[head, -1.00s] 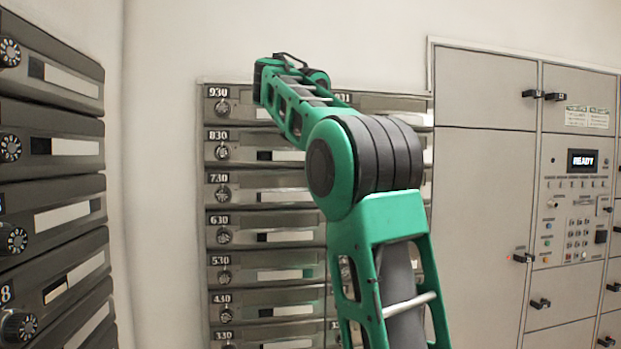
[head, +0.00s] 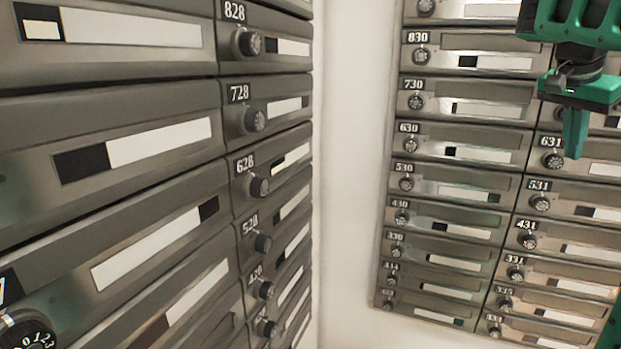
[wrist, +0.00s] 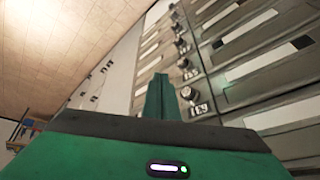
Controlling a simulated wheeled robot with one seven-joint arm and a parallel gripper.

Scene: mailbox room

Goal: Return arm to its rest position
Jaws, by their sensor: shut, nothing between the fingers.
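My green gripper (head: 575,132) is at the upper right of the head view, pointing down in front of the mailboxes numbered in the 600s. Its fingers are together in a narrow wedge, with nothing between them. In the wrist view the closed fingertips (wrist: 160,95) stick out past the dark edge of the gripper body. The gripper holds nothing. Part of my green arm shows at the top right of the head view; the rest is out of frame.
A bank of grey mailboxes (head: 120,150) fills the left of the head view, close by. Another bank (head: 465,130) stands on the far wall at right. A bare pale wall strip (head: 350,150) lies between them. The wrist view shows a tiled surface (wrist: 60,50) at upper left.

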